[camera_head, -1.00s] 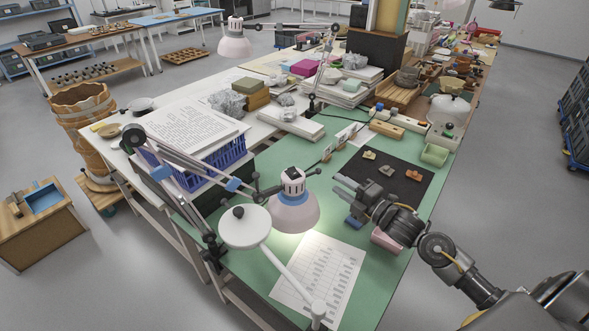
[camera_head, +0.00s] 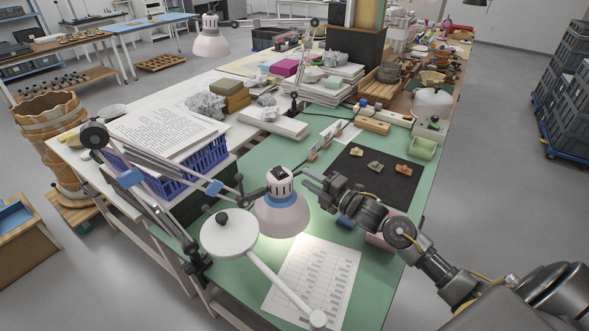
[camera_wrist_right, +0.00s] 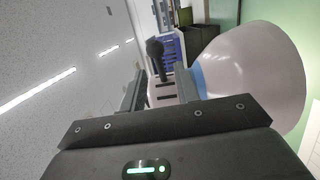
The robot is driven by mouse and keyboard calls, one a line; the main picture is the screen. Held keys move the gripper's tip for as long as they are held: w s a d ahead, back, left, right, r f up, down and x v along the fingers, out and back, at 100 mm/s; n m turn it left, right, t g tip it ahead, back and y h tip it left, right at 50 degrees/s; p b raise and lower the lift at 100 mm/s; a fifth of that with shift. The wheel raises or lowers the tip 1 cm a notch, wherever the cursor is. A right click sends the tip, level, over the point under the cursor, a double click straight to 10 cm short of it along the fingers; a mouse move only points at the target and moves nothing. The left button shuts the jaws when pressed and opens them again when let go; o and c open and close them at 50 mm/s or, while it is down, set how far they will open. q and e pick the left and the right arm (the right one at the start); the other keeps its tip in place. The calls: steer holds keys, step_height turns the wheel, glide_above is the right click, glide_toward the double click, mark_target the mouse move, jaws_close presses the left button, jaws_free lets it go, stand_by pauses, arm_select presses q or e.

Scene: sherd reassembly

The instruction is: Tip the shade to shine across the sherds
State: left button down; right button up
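The lamp's pale pink shade (camera_head: 281,216) hangs over the green table, opening downward, with a blue ring and a white slotted cap (camera_head: 280,181) on top. Three sherds lie on a black mat to the right of the lamp: a tan one (camera_head: 356,152), a grey one (camera_head: 375,166) and an orange one (camera_head: 404,169). My right gripper (camera_head: 306,179) is open just right of the cap. In the right wrist view the cap (camera_wrist_right: 164,92) shows beyond and between the parted fingers (camera_wrist_right: 160,90), and the shade (camera_wrist_right: 250,75) bulges at right. Contact is not visible. My left gripper is out of view.
A white disc-shaped head (camera_head: 229,233) on a white arm stands close in front of the shade. A printed sheet (camera_head: 314,280) lies below. A blue crate (camera_head: 205,158) with papers is at left. A pink block (camera_head: 380,242) sits under my right arm.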

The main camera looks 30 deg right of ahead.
steer(key=p+x, duration=0.1)
steer(key=x, duration=0.5)
steer(key=shift+w+a, duration=0.1)
steer(key=shift+w, duration=0.05)
jaws_close()
